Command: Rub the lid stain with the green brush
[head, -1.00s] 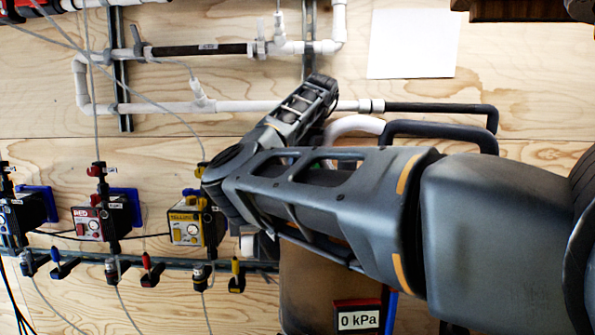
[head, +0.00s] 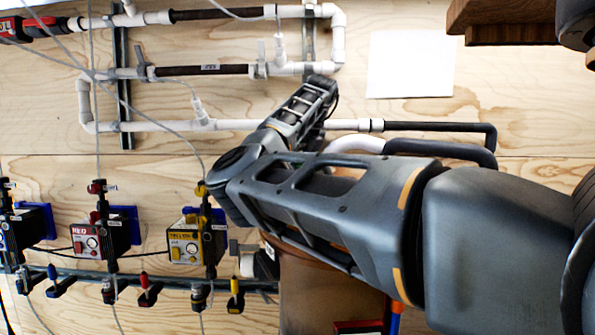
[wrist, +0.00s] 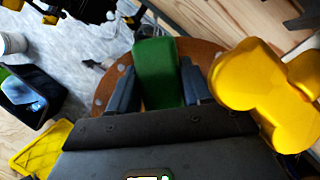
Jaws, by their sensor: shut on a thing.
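My gripper (wrist: 158,84) is shut on the green brush (wrist: 155,60), which stands between the two dark fingers in the wrist view. Behind the brush is a round, rust-brown lid (wrist: 207,54) with pale bolts along its rim. The brush and gripper cover much of the lid. I cannot make out a separate stain, nor tell whether the brush touches the lid. In the head view my arm hides the gripper and the brush. Part of a brown vessel (head: 308,305) shows below the arm.
A large yellow part (wrist: 262,92) stands close right of my gripper. A black tray-like thing (wrist: 30,100) and a yellow piece (wrist: 40,148) lie left. In the head view, pipes (head: 215,125) and red and yellow boxes (head: 186,244) line the wooden wall.

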